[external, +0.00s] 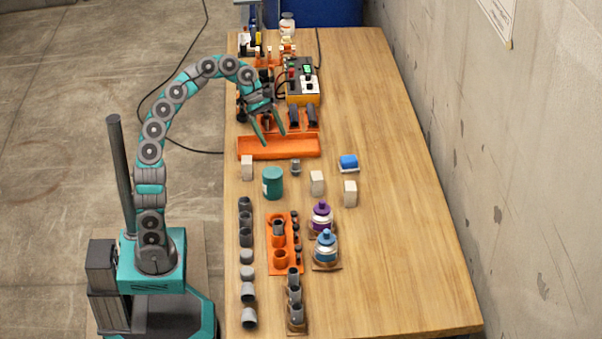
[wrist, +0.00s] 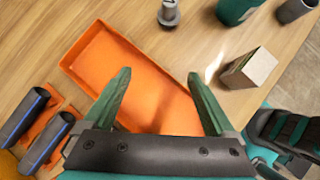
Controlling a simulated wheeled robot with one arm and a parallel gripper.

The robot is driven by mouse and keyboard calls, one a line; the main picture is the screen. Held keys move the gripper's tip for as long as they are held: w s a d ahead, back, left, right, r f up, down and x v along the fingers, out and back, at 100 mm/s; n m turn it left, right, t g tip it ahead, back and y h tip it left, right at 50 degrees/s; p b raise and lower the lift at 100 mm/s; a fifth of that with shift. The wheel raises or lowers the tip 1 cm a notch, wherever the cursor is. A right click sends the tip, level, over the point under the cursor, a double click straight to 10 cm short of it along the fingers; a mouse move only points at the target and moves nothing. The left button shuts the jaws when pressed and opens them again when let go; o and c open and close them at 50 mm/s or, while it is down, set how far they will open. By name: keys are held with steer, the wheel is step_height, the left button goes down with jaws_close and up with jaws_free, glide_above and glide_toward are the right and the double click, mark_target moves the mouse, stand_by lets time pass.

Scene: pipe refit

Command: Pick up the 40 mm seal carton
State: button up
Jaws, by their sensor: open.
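Three small pale cartons stand on the wooden table, a left one (external: 247,167), a middle one (external: 316,183) and a right one (external: 350,193). No size marking can be read, so I cannot tell which is the 40 mm seal carton. One carton (wrist: 248,68), apparently the left one, shows in the wrist view, right of my gripper and apart from it. My gripper (external: 273,138) is open and empty over the orange tray (external: 262,153). In the wrist view its fingers (wrist: 159,80) are spread above the empty tray (wrist: 110,62).
A green can (external: 272,183) and a small grey fitting (external: 295,166) stand among the cartons. Dark pipes (external: 303,116) and a control box (external: 303,85) lie beyond the tray. Pipe pieces and bottles (external: 326,250) fill the near area.

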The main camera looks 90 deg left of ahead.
mark_target(313, 172)
steer(key=w+d+h, duration=0.1)
steer(key=w+d, duration=0.1)
steer(key=w+d+h, duration=0.1)
steer(key=d, duration=0.2)
steer(key=w+d+f+m+h+b, duration=0.1)
steer(key=w+d, duration=0.1)
steer(key=d, duration=0.1)
steer(key=shift+w+f+t+h, duration=0.1)
steer(key=shift+w+t+h, duration=0.25)
steer(key=shift+t+h, duration=0.05)
steer(key=w+d+h, duration=0.1)
steer(key=w+d, duration=0.1)
steer(key=d, duration=0.1)
steer(key=w+d+r+t+h, duration=0.1)
steer(key=d, duration=0.1)
steer(key=shift+w+h+b, duration=0.25)
steer(key=shift+h+b, duration=0.05)
steer(key=shift+b, duration=0.1)
steer(key=x, duration=0.7)
steer(key=shift+d+r, duration=0.3)
steer(key=shift+r, duration=0.05)
steer(key=shift+c, duration=0.2)
jaws_close()
